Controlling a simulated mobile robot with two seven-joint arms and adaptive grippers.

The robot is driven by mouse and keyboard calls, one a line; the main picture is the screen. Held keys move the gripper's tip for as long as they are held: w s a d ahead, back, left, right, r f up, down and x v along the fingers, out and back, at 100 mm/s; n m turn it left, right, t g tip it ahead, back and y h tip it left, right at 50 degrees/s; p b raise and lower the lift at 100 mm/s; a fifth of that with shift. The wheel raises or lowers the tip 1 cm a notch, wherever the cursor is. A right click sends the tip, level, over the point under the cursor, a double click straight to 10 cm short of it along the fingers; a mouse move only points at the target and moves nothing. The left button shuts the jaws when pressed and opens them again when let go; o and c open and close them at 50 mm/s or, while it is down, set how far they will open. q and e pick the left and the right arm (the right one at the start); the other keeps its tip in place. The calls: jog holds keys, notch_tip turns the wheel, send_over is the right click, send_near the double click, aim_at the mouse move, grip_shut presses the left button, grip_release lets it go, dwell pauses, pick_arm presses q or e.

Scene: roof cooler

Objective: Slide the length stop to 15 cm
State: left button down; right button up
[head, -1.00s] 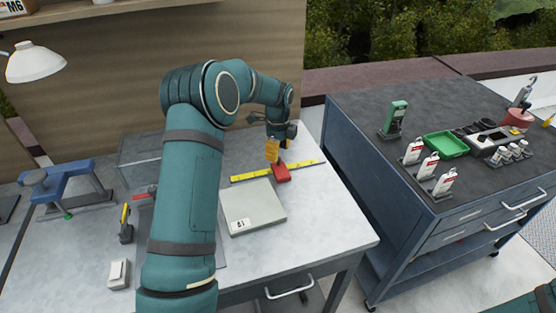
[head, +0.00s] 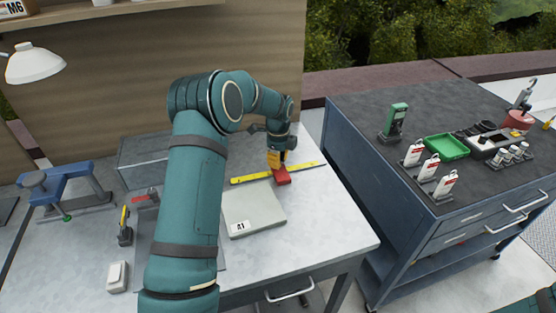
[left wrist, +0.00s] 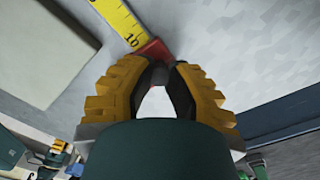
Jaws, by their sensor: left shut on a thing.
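The red length stop (head: 282,176) sits on the yellow rule (head: 250,178), which lies along the back of the grey plate. My left gripper (head: 277,163) is over the stop, pointing down, with its fingers shut on it. In the left wrist view, the red stop (left wrist: 153,49) is at the fingertips of my left gripper (left wrist: 163,72). The rule (left wrist: 118,22) runs to the stop there, with the mark 10 readable right beside it. The rule's marks beyond the stop are hidden. Only a piece of my right arm shows at the bottom right corner of the head view.
The grey square plate (head: 253,210) lies in front of the rule. The bench top (head: 325,215) right of it is clear. A dark cabinet (head: 350,180) with a green tray (head: 447,146) and bottles stands to the right. A blue device (head: 65,187) stands at the left.

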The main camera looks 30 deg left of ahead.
pick_arm(q)
jog(key=w+d+p, duration=0.1)
jog(key=w+d, duration=0.1)
jog(key=w, duration=0.1)
jog(key=shift+w+d, duration=0.15)
jog(key=shift+d, duration=0.25)
jog(key=shift+a, duration=0.1)
jog(key=c, duration=0.8)
grip_release()
jog(key=shift+c, duration=0.2)
notch_tip(320, 180, up, 12)
jog(key=shift+s+f, duration=0.1)
jog(key=shift+s, duration=0.1)
